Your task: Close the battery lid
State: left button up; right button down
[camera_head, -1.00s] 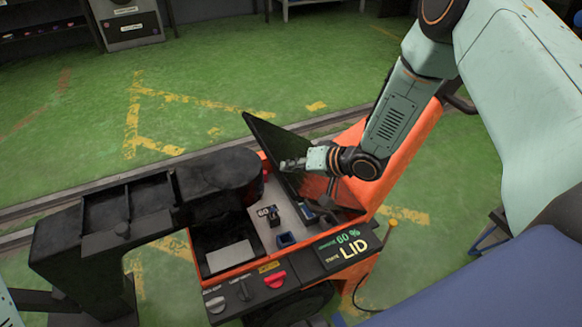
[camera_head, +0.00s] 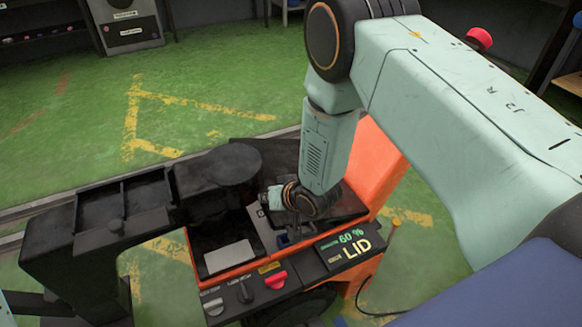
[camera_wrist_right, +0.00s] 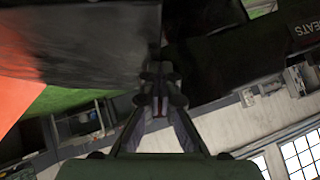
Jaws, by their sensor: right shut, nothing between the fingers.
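The battery lid (camera_head: 272,157) is a dark flat panel on the orange cart. In the head view it lies low and tilted behind my right arm, which hides much of it; I cannot tell whether it touches the bay rim. My right gripper (camera_head: 268,198) is over the battery bay, against or very near the lid, with its tips partly hidden. In the wrist view the right fingers (camera_wrist_right: 157,95) are shut and empty, beside a large dark surface that looks like the lid (camera_wrist_right: 80,45). My left gripper is not in view.
The orange cart (camera_head: 378,165) carries a panel reading "60 %" and "LID" (camera_head: 350,246), with a red knob (camera_head: 276,281) in front. Green floor (camera_head: 220,80) is free beyond the rails.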

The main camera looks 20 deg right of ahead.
notch_tip(320, 180, down, 8)
jog(key=a+b, duration=0.2)
jog(key=b, duration=0.1)
jog(key=shift+a+r, duration=0.15)
jog(key=shift+a, duration=0.15)
jog(key=shift+r, duration=0.15)
